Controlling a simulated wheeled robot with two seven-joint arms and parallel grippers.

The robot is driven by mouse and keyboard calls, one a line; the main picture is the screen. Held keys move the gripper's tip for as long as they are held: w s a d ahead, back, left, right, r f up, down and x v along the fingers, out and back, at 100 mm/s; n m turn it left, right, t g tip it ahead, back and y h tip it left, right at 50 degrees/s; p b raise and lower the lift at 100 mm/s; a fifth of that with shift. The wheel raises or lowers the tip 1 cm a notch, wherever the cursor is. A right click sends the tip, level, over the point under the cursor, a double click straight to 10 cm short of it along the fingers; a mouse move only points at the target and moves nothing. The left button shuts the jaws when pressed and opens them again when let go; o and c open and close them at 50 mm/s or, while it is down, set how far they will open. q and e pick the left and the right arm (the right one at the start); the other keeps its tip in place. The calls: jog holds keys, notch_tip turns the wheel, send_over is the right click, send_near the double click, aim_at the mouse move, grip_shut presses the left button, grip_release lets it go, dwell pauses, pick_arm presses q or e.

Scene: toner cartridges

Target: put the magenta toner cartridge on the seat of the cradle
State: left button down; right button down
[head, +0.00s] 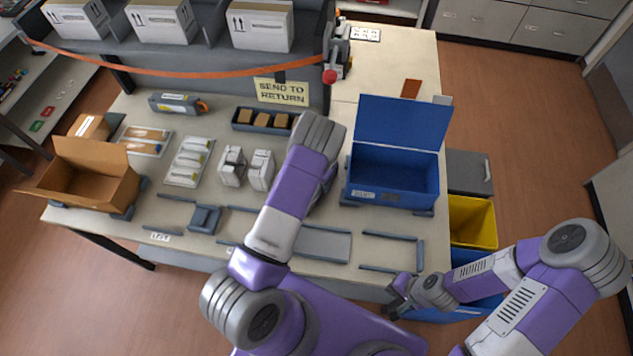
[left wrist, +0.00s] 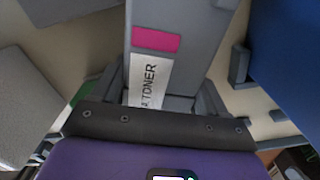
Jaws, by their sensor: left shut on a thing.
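The magenta toner cartridge (left wrist: 155,75) is a long grey body with a magenta patch and a white TONER label in the left wrist view. My left gripper (left wrist: 160,92) is shut on it, one finger on each side. In the head view my left forearm hides this gripper and most of the cartridge. A small blue-grey raised holder (head: 205,218) stands at the table's front left, and a flat grey plate (head: 322,246) lies at the front middle; I cannot tell which is the cradle. My right gripper (head: 399,293) is off the table's front right edge, its jaws unclear.
A blue open-lidded box (head: 394,182) stands right of my left arm. An open cardboard box (head: 92,183) is at the left. White packs (head: 261,169), a dark tray (head: 240,119) and another grey cartridge (head: 174,103) lie behind. A yellow bin (head: 472,220) is beyond the right edge.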

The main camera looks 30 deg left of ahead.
pick_arm(q)
jog(key=shift+c, duration=2.4)
grip_release()
jog(key=shift+f, duration=0.15)
jog(key=o, duration=0.5)
jog(key=shift+c, duration=0.2)
jog(key=shift+r, duration=0.2)
